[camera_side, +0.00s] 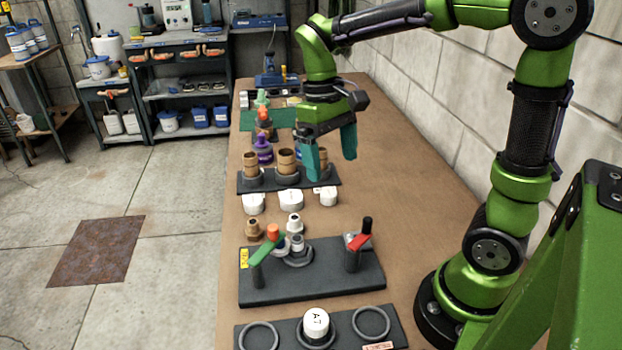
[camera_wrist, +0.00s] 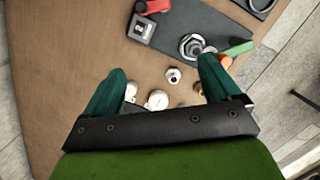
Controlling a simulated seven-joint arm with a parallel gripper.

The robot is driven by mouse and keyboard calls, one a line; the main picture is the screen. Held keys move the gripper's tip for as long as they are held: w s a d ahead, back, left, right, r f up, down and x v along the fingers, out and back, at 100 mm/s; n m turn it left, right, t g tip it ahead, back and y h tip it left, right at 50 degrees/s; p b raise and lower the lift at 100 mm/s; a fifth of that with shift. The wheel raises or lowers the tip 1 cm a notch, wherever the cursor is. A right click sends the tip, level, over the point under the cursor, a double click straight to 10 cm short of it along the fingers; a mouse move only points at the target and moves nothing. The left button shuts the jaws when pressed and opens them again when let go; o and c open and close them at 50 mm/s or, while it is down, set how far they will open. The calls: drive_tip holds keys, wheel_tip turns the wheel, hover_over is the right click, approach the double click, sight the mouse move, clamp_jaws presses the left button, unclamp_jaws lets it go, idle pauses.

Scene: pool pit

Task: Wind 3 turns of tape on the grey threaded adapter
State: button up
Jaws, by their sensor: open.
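A small pale grey fitting (camera_side: 294,224), which looks like the grey threaded adapter, stands on the brown bench just behind the dark clamp plate (camera_side: 330,285). It also shows in the wrist view (camera_wrist: 173,75), between my fingers in the picture and apart from them. A tan fitting (camera_side: 253,229) stands to its left. My gripper (camera_side: 330,168) is open and empty above the bench, by the rack of brown cylinders (camera_side: 287,161). Its two teal fingers are spread wide in the wrist view (camera_wrist: 162,72). I cannot pick out the tape for certain.
The clamp plate carries a green handle (camera_side: 269,247), a red handle (camera_side: 358,241) and a grey ringed seat (camera_side: 298,257). White caps (camera_side: 291,200) stand before the rack. A nearer plate (camera_side: 285,342) holds rings and a white cap. The bench's right side is clear beside the block wall.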

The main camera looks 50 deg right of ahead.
sight(360, 238)
drive_tip(key=s+f, duration=0.2)
drive_tip(key=f, duration=0.2)
drive_tip(key=s+f+g, duration=0.1)
drive_tip(key=s+f, duration=0.1)
drive_tip(key=f, duration=0.2)
drive_tip(key=s+a+f+g, duration=0.1)
drive_tip(key=s+f, duration=0.2)
drive_tip(key=f, duration=0.2)
drive_tip(key=shift+n, duration=0.3)
drive_tip(key=c, duration=1.1)
drive_tip(key=shift+o, duration=0.2)
